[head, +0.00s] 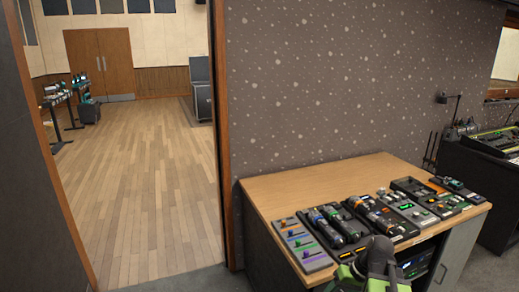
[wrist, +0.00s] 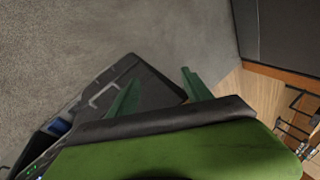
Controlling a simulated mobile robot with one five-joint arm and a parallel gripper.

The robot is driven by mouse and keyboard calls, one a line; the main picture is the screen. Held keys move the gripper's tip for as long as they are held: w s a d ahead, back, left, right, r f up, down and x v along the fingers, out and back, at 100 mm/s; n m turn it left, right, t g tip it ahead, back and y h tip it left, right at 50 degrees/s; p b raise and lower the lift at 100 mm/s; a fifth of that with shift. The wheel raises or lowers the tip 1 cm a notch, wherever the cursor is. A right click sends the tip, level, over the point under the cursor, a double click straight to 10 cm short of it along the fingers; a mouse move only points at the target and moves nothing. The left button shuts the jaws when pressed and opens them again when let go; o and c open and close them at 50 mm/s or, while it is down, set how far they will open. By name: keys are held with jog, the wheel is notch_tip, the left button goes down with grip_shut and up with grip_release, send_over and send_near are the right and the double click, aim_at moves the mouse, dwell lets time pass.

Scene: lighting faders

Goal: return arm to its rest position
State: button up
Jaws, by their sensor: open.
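My gripper (wrist: 158,92) shows in the wrist view with its two dark green fingers spread apart and nothing between them. A grey floor and a dark box-like thing lie beyond the fingers. In the head view, part of my green and black arm (head: 375,264) shows at the bottom, in front of the desk's front edge. The fingertips cannot be made out there. The fader panel (head: 303,243) lies flat on the left of the wooden desk (head: 275,190), with coloured fader knobs on it. My arm stands apart from this panel.
Several other control units (head: 385,215) fill the desk to the panel's right. An open shelf with gear sits under the desk. A doorway on the left opens onto a clear wooden floor (head: 145,180). A dark side table (head: 480,165) with equipment stands at far right.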

jog(key=a+f+g+h, duration=0.15)
jog(key=a+h, duration=0.25)
jog(key=a, duration=0.9)
notch_tip(320, 180, down, 11)
jog(key=b, duration=1.1)
notch_tip(320, 180, up, 24)
jog(key=p, duration=2.4)
jog(key=shift+w+n, duration=0.3)
jog(key=shift+w, duration=0.05)
jog(key=shift+a+f+t, duration=0.1)
jog(key=shift+t, duration=0.15)
